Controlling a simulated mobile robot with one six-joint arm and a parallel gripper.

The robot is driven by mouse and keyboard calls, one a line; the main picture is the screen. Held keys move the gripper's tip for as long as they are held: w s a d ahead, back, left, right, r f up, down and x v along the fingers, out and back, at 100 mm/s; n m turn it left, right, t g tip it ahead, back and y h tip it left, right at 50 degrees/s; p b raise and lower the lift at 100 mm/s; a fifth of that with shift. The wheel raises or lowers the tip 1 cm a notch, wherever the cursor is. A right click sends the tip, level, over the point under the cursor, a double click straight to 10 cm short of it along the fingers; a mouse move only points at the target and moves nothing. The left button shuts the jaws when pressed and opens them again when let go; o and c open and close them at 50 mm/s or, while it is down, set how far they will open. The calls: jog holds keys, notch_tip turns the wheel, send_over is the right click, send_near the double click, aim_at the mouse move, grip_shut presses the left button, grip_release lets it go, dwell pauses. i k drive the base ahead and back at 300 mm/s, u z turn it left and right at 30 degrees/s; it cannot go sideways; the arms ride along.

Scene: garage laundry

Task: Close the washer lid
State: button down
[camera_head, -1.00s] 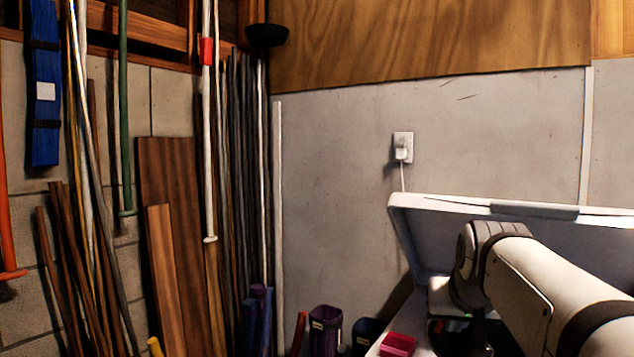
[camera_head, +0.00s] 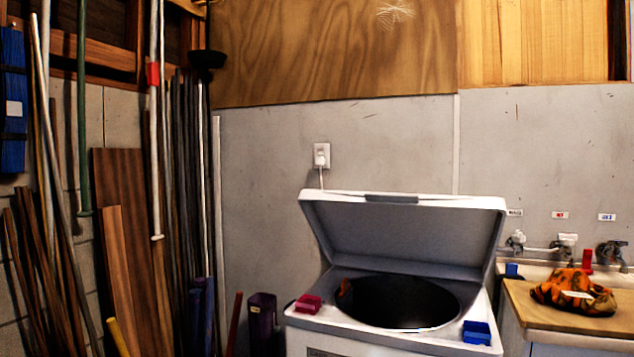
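The white top-loading washer (camera_head: 375,345) stands against the grey wall, right of centre. Its lid (camera_head: 400,232) is raised, tilted back toward the wall, with its grey inner side facing me. A dark handle recess shows at the middle of the lid's upper edge. The round dark drum opening (camera_head: 395,300) is uncovered, with a small reddish-brown thing at its left rim. My gripper and arm do not show now.
At right, a wooden board (camera_head: 565,318) by the sink bears an orange-black cloth (camera_head: 574,291). Boards and poles (camera_head: 150,230) lean at left.

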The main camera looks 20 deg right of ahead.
aim_at(449, 236)
jog(key=z, duration=0.25)
jog(key=i, duration=1.1)
jog(key=z, duration=0.7)
